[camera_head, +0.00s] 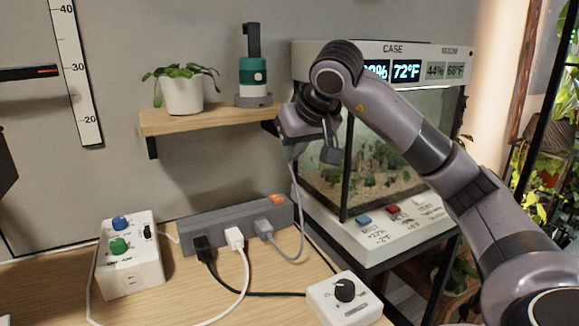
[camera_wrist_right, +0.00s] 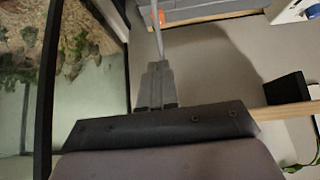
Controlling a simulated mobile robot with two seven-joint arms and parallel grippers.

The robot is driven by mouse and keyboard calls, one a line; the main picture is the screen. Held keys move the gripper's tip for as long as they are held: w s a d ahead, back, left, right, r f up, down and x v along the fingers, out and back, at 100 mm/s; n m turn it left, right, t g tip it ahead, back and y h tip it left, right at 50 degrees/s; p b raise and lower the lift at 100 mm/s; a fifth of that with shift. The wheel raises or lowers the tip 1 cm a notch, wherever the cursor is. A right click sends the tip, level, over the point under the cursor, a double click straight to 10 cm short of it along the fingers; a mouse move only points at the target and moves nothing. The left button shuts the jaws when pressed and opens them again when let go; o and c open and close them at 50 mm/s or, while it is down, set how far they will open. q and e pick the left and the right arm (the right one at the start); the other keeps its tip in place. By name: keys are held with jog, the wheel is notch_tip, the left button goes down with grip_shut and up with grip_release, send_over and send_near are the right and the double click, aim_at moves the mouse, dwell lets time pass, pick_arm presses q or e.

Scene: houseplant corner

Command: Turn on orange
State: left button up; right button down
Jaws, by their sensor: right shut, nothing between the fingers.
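The orange switch (camera_head: 277,199) sits at the right end of the top of a dark grey power strip (camera_head: 215,222) on the wooden table. Black, white and grey plugs are in the strip. My right gripper (camera_head: 292,154) is above and slightly right of the switch, just below the shelf's right end, pointing down and apart from the switch. In the wrist view its fingers (camera_wrist_right: 155,84) are shut and empty. A grey cable (camera_head: 297,190) runs past the fingertips down to the grey plug. My left gripper is not in view.
A glass case (camera_head: 350,215) with colored buttons stands right of the table. A wooden shelf (camera_head: 165,122) holds a potted plant (camera_head: 182,93) and a green-and-white device (camera_head: 253,75). A white box with knobs (camera_head: 130,265) and a dial box (camera_head: 345,305) flank the strip.

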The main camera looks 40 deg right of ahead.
jog(key=b, duration=0.2)
send_over(278, 197)
jog(key=s, duration=0.2)
jog(key=f, duration=0.7)
jog(key=shift+a+f, duration=0.25)
jog(key=shift+a, duration=0.15)
jog(key=shift+s+f+b, duration=0.2)
jog(key=shift+f+b, duration=0.1)
jog(key=shift+f, duration=0.8)
jog(key=shift+s+f, duration=0.1)
jog(key=shift+f, duration=0.4)
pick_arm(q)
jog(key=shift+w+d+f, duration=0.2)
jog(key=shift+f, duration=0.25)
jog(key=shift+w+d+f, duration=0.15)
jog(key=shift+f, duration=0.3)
pick_arm(e)
jog(key=shift+f, duration=0.1)
